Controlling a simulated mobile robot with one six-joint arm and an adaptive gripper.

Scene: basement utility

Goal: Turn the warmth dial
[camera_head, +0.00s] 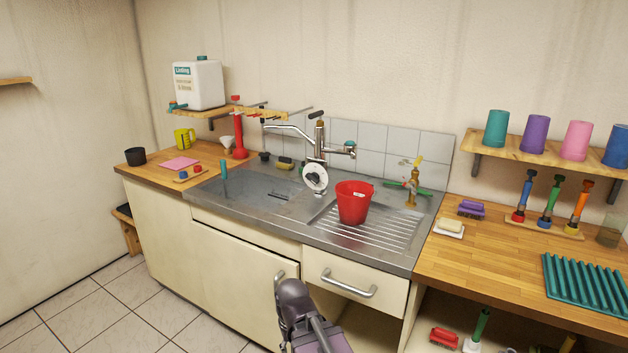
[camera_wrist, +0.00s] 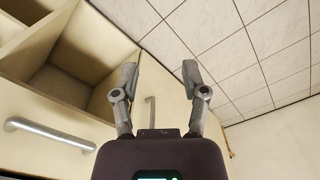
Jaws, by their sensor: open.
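The likely warmth dial (camera_head: 316,178) is a round white disc with a dark centre, standing at the sink's back edge below the mixer tap (camera_head: 318,140). Its markings are too small to read. My gripper (camera_head: 279,274) is low in front of the sink cabinet, well below and apart from the dial. In the wrist view my gripper (camera_wrist: 158,72) has its two fingers spread with nothing between them. The dial is not in the wrist view.
A red bucket (camera_head: 353,203) stands on the drainer right of the dial. A drawer handle (camera_head: 348,285) juts out near my gripper. A brass tap (camera_head: 413,183) stands farther right. Shelves hold a white canister (camera_head: 198,85) and several cups. The floor at left is clear.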

